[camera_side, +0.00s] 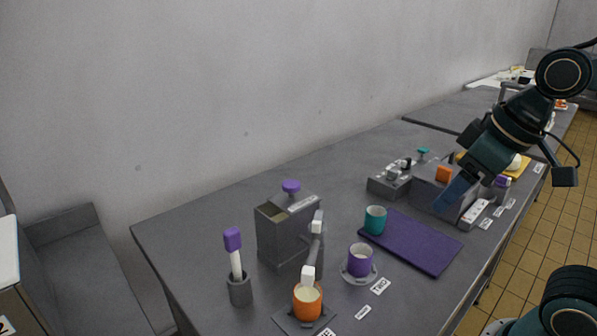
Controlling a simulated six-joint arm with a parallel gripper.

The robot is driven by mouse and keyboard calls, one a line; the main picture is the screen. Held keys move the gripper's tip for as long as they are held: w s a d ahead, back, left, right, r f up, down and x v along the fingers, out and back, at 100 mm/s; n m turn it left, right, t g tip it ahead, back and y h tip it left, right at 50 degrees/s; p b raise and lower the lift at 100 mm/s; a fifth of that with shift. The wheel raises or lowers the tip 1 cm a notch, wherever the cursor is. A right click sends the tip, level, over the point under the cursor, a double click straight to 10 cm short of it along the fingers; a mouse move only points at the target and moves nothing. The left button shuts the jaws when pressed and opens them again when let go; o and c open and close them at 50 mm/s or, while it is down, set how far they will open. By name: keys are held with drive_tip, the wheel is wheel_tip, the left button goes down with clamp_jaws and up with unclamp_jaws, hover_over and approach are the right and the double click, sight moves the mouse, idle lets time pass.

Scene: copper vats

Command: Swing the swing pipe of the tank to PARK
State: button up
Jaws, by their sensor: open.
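The tank is a grey box (273,240) with a purple knob (291,187) on top, standing on the near part of the table. Its swing pipe (316,250) is on the tank's right side, grey with white blocks at both ends. The pipe's lower white end (308,274) is over an orange cup (307,306) on a grey square plate. I cannot read a PARK label. My gripper (452,194) is at the right, well away from the pipe, pointing down-left near a grey box unit. It is open, with nothing seen between its blue fingers.
A purple cup (360,261) on a saucer and a teal cup (375,220) stand right of the tank. A purple-topped white tool stands in a grey holder (240,291). Small label cards (380,286) lie near the front edge.

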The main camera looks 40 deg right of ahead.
drive_tip(key=w+a+r+n+g, duration=0.1)
drive_tip(key=w+a+r+n, duration=0.1)
drive_tip(key=w, duration=0.4)
drive_tip(key=w+a+r+n+g, duration=0.1)
drive_tip(key=w+r+g, duration=0.1)
drive_tip(key=w, duration=0.3)
drive_tip(key=n+g, duration=0.2)
drive_tip(key=n, duration=0.1)
hover_over(318, 216)
wheel_tip(318, 216, down, 3)
drive_tip(key=shift+r, duration=0.15)
wheel_tip(318, 216, down, 14)
drive_tip(key=shift+r, duration=0.1)
drive_tip(key=c, duration=1.4)
